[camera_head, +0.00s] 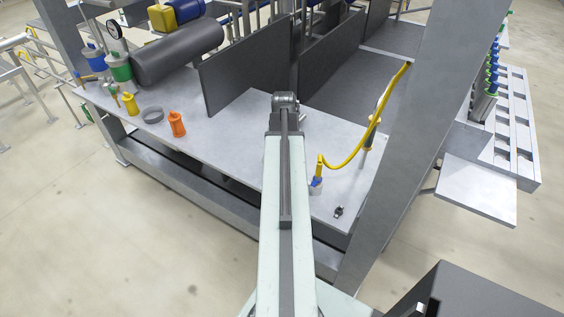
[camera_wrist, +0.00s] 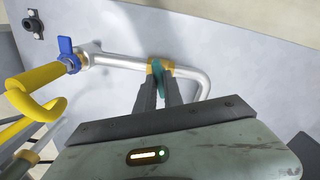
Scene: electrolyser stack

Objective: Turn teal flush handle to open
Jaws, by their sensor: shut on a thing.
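In the wrist view, the teal flush handle (camera_wrist: 159,74) sits at a brass-coloured valve body (camera_wrist: 151,67) on a silver pipe (camera_wrist: 122,62). My gripper (camera_wrist: 160,84) is shut on the teal handle, with one dark finger on each side of it. The fingers cover the handle's lower part. In the head view my arm runs up the middle of the picture and hides the teal handle and the fingertips.
A blue valve handle (camera_wrist: 67,53) is on the same pipe to the left, beside a thick yellow hose (camera_wrist: 35,82). The hose also crosses the grey tabletop in the head view (camera_head: 378,112). An orange fitting (camera_head: 177,124) and dark upright plates (camera_head: 240,78) stand left of my arm.

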